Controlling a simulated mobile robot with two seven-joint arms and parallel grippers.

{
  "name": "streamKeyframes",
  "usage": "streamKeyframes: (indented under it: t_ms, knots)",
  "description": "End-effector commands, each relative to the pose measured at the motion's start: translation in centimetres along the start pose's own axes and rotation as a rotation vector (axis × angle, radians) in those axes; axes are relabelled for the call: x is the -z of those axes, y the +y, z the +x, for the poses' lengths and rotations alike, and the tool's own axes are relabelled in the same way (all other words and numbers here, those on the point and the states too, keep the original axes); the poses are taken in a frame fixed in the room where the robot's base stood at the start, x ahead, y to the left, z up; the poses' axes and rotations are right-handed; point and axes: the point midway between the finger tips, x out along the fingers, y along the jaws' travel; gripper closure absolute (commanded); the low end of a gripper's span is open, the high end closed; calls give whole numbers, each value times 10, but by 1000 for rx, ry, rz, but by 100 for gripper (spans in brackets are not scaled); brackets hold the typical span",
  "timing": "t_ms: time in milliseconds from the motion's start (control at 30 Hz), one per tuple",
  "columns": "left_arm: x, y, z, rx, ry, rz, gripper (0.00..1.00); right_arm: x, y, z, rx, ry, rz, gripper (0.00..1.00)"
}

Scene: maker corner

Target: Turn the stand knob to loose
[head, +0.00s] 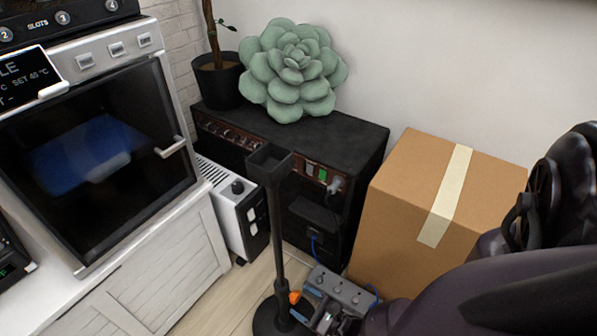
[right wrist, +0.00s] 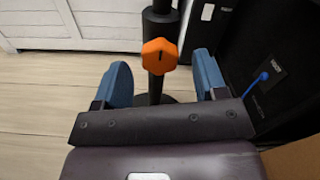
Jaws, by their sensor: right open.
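A black stand (head: 278,235) with a thin pole, a small tray-like top and a round base stands on the floor. Its orange lobed knob (head: 294,297) sits low on the pole, and shows in the right wrist view (right wrist: 160,56) with a small dark mark on its face. My right gripper (head: 313,304) is open and low, just right of the knob. In the right wrist view its blue fingers (right wrist: 162,72) stand on either side of the knob, with gaps on both sides; I cannot tell how deep the knob lies between them. My left gripper is not in view.
A black amplifier (head: 330,133) with a green succulent cushion (head: 290,70) and a plant pot (head: 217,82) stands behind. A cardboard box (head: 400,225) is at right, a white heater (head: 232,205) left of the pole. A blue plug (right wrist: 264,76) juts near the right finger. Floor at left is clear.

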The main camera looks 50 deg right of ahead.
Motion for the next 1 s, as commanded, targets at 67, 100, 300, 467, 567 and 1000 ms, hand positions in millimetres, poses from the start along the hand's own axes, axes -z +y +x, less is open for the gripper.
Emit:
streamKeyframes:
  t_ms: [67, 100, 300, 467, 567, 1000]
  knots:
    - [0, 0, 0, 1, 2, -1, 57, 1, 0, 9, -1, 1, 0, 34]
    - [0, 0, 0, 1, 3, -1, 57, 1, 0, 12, -1, 1, 0, 34]
    - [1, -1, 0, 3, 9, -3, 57, 0, 0, 20, -1, 1, -1, 34]
    - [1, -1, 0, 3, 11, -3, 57, 0, 0, 20, -1, 1, -1, 34]
    - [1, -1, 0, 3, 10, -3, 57, 0, 0, 20, -1, 1, -1, 38]
    - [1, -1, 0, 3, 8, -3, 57, 0, 0, 19, -1, 1, -5, 84]
